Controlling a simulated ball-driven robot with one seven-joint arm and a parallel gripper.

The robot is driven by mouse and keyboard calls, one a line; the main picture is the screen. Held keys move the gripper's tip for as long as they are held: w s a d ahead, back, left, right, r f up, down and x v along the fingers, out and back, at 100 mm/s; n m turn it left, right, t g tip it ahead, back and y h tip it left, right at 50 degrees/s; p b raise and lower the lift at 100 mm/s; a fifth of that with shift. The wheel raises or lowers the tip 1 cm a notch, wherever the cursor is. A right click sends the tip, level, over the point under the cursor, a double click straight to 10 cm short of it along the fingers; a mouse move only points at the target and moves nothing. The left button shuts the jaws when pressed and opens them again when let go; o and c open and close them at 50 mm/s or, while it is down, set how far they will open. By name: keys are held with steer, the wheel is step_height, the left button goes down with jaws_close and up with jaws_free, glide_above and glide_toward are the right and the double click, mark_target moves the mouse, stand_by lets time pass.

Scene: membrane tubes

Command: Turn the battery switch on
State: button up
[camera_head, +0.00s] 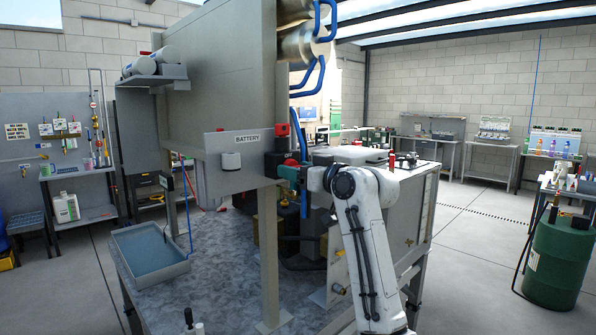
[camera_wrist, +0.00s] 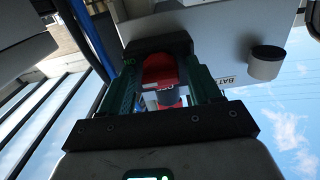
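A grey panel (camera_head: 215,145) carries the label BATTERY (camera_head: 248,138). At its right end sits a black block (camera_head: 275,164) with a red part beside it (camera_head: 291,162), which looks like the battery switch. In the wrist view the red part (camera_wrist: 160,68) shows in front of the black block (camera_wrist: 158,45). My gripper (camera_head: 290,172) has green fingers and reaches in from the right. In the wrist view my gripper (camera_wrist: 163,80) has its fingers apart, on either side of the red part. I cannot tell whether they touch it.
A pale round knob (camera_head: 231,161) sits below the label, clear of my gripper; it also shows in the wrist view (camera_wrist: 267,62). Another red part (camera_head: 283,130) is just above the switch. Blue tubes (camera_head: 302,140) run close behind. A table post (camera_head: 268,255) stands below the panel.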

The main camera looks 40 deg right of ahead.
steer(key=shift+o, duration=0.3)
steer(key=s+b, duration=0.2)
steer(key=s, duration=0.8)
steer(key=shift+s+d+b, duration=0.15)
steer(key=shift+s+b, duration=0.25)
